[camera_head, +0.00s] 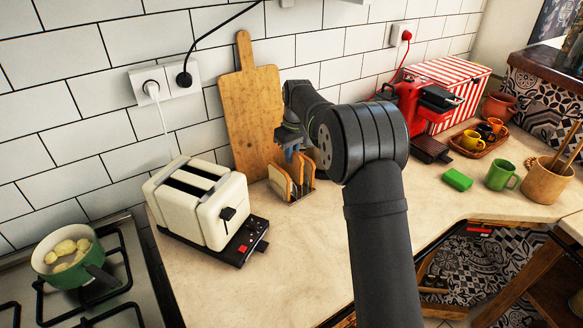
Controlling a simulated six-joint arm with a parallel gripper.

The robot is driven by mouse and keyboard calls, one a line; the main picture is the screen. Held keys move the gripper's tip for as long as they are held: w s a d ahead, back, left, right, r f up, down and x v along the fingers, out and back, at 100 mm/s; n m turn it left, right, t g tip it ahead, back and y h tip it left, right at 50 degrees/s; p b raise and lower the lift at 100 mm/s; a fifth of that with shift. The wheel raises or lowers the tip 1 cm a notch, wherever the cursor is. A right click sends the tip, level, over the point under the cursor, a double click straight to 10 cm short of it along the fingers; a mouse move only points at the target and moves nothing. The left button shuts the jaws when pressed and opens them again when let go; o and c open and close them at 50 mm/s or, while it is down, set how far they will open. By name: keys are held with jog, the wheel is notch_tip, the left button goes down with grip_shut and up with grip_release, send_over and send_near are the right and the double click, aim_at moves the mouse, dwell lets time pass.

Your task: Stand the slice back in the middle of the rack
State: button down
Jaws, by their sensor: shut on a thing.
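The toast rack (302,198) stands on the counter to the right of the toaster, in front of the cutting board. A pale bread slice with a brown crust (279,182) stands at the rack's left end. My gripper (293,158) points down just above the rack and is shut on a second slice (297,172). That slice is upright, at or within the middle of the rack. My gripper and arm partly cover it, and I cannot tell whether its lower edge rests on the rack.
A cream toaster (205,207) stands close on the left, and a wooden cutting board (251,115) leans on the wall behind. A red coffee machine (415,105), green sponge (457,180) and green mug (502,175) are on the right. The counter in front of the rack is clear.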

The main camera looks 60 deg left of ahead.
aim_at(292, 165)
jog(key=shift+f, duration=2.05)
jog(key=c, duration=1.5)
grip_release()
jog(key=shift+f, duration=0.1)
jog(key=r, duration=0.4)
jog(key=d+r, duration=0.1)
jog(key=r, duration=0.7)
jog(key=shift+d+r, duration=0.1)
jog(key=shift+d, duration=0.1)
jog(key=f, duration=0.4)
jog(key=a+f, duration=0.1)
jog(key=f, duration=0.7)
jog(key=shift+a+f, duration=0.1)
jog(key=shift+a, duration=0.1)
jog(key=shift+r, duration=1.85)
